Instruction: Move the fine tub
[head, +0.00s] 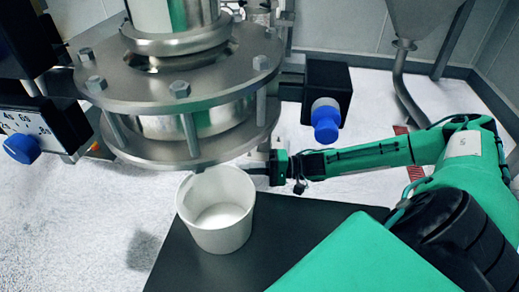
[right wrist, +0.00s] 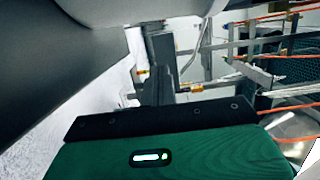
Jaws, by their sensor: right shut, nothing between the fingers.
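A white, open-topped tub (head: 215,212) stands upright on a dark platform (head: 300,228) below the sifter in the head view. It looks pale inside. I cannot read any label that marks it as the fine tub. My right gripper (head: 256,170) comes in from the right, by the tub's right rear rim. It is shut with nothing between its fingers. I cannot tell whether it touches the tub. In the right wrist view the dark fingers (right wrist: 160,82) show close together. My left gripper is not in view.
The metal sifter (head: 180,90) with its bolted flange hangs close above the tub. Black boxes with blue knobs sit left (head: 22,147) and right (head: 326,118) of it. A hopper (head: 414,18) with a bent pipe stands back right. Pale floor is clear at left.

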